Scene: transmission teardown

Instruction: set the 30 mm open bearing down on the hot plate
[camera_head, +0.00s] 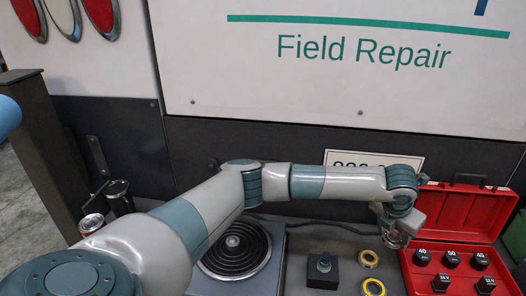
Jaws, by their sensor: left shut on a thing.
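The hot plate (205,269) stands at the lower middle, with a dark coiled burner (235,262) on top. Nothing rests on the visible part of the burner; my left arm hides its left edge. My left arm reaches across to the right, and its gripper (391,232) points down, well to the right of the hot plate. It is shut on a small metallic part (392,241), apparently the 30 mm open bearing, held above the bench beside the red case. The fingers partly hide it. My right gripper is out of view.
Two yellow-ringed parts (368,258) (373,287) lie on the bench below the gripper. A black block with a post (323,270) stands between them and the hot plate. An open red case (459,209) holds several black pieces marked with numbers at the right.

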